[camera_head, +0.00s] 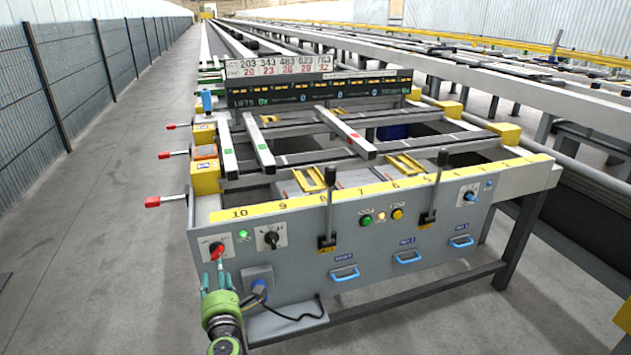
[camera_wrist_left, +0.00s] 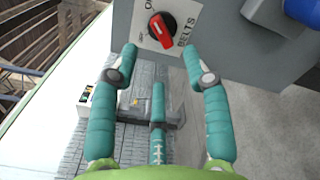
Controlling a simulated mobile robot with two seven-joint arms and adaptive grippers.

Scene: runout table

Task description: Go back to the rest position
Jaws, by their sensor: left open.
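My left gripper (camera_head: 214,276) is at the lower left of the grey control panel (camera_head: 300,285), with its teal fingers just below the red rotary knob (camera_head: 217,251). In the left wrist view the fingers are spread wide and the gripper (camera_wrist_left: 160,62) is empty. The red knob (camera_wrist_left: 160,29) is beyond the fingertips, on a white plate marked BELTS, and no finger appears to touch it. My right gripper is not in view.
A blue socket (camera_head: 258,284) with a black cable is right of my left gripper. Two black levers (camera_head: 329,205) (camera_head: 437,185) rise from the panel. Red-handled levers (camera_head: 160,201) stick out on the left. The grey floor (camera_head: 100,230) to the left is clear.

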